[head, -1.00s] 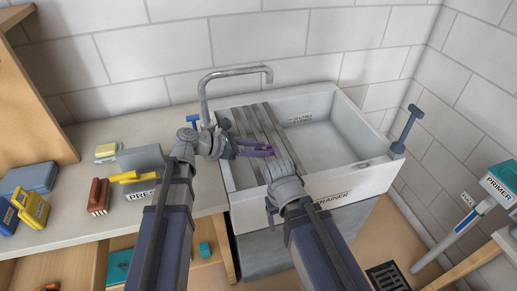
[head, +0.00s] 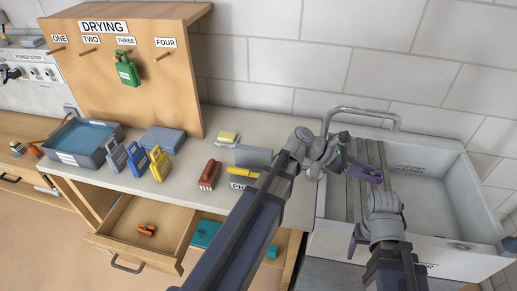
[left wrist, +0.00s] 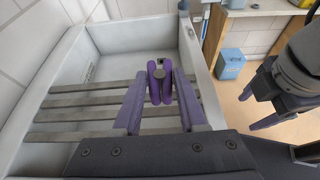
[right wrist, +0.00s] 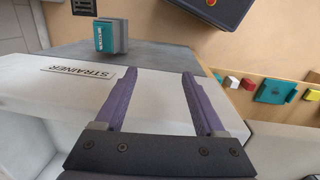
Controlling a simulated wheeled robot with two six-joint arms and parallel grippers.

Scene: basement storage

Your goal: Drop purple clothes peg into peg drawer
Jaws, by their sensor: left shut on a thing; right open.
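The purple clothes peg (left wrist: 158,86) is between the fingertips of my left gripper (left wrist: 160,80) in the left wrist view. In the head view my left gripper (head: 370,168) is above the slatted left part of the sink; peg and purple fingers are hard to tell apart there. My right gripper (head: 354,240) is open and empty by the sink's front; its spread fingers (right wrist: 155,90) show in the right wrist view. An open wooden drawer (head: 177,247) under the bench, at lower left, holds a small orange-brown item (head: 146,230). I cannot read its label.
The white sink (head: 460,255) is at right. The bench top (head: 225,165) carries a red brush (head: 209,175), a yellow-handled item (head: 247,182), padlock-shaped items (head: 159,163) and a grey tub (head: 80,145). A drying board (head: 180,95) stands behind. Clear floor (head: 45,250) lies before the drawer.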

